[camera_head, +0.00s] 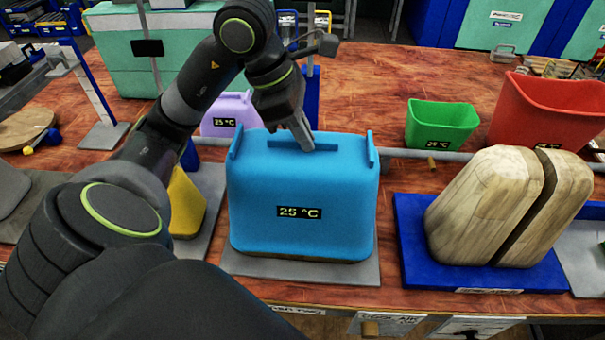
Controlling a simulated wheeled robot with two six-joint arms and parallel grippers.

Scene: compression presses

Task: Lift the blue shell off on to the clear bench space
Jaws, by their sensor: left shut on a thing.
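The blue shell (315,185) stands upright on a grey plate (300,268) at the front middle of the bench. It has a raised bar on top, a lug at each upper side and a 25 °C display on its front. My left gripper (306,140) comes down from above and is shut on the shell's top bar. The shell hides what is inside or behind it. I cannot see a gap between shell and plate. My right gripper is not in view.
A wooden split block (490,205) on a blue base (410,245) stands right of the shell. Green (440,125) and red (550,108) bins stand at the back right. A lilac shell (228,112) and a yellow one (186,205) are left. Bare bench (375,90) shows behind.

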